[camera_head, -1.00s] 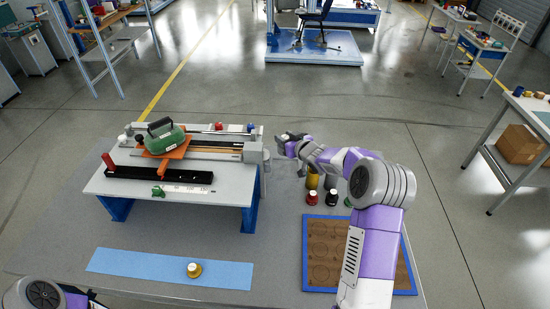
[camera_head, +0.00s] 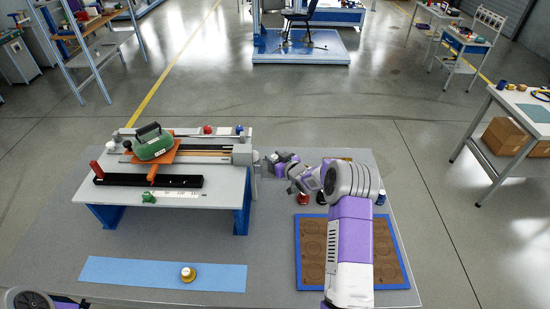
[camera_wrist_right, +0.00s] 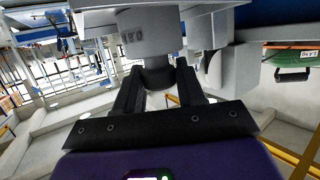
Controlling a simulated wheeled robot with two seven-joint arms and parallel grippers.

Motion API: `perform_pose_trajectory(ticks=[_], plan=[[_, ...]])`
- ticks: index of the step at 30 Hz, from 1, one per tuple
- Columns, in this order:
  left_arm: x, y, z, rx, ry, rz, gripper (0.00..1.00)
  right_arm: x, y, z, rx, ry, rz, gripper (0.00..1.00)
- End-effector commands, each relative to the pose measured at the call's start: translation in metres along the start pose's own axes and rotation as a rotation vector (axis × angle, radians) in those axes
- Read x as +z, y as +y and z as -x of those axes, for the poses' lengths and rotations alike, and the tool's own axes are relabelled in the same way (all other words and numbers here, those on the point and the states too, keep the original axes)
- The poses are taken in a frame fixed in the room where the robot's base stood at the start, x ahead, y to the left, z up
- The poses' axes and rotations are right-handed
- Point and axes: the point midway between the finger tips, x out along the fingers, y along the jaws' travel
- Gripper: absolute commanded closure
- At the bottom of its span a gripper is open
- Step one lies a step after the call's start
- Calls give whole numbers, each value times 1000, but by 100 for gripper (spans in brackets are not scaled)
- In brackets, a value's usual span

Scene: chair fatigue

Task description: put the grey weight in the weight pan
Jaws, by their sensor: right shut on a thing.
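My right gripper (camera_head: 272,160) is beside the right end of the test rig (camera_head: 150,190) in the head view, with its arm coming from the lower right. In the right wrist view the right gripper (camera_wrist_right: 157,80) is shut on the dark neck of the grey weight (camera_wrist_right: 148,35), a pale cylinder with digits on its side. The weight is close to grey parts of the rig (camera_wrist_right: 232,70). I cannot clearly make out the weight pan, nor tell whether the weight touches it. My left gripper is out of view; only part of its arm shows at the lower left.
A brass weight (camera_head: 187,274) stands on the blue strip (camera_head: 120,272). A blue-edged brown tray (camera_head: 384,250) with round recesses lies at the right. Red (camera_head: 303,198) and blue (camera_head: 381,197) weights stand behind it. A green, handled object (camera_head: 153,146) sits on the rig.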

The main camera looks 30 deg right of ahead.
Motion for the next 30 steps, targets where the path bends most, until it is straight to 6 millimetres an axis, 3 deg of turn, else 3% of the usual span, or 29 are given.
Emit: perform_pose_trajectory(ticks=[9,10,15,27,30], plan=[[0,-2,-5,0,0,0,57,-1,0,-1,0,9,1,100],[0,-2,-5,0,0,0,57,3,0,-1,0,0,0,60],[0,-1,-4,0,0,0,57,2,0,-1,0,0,0,35],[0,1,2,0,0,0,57,-3,0,1,0,0,0,35],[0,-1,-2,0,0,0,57,-1,1,12,2,0,0,35]])
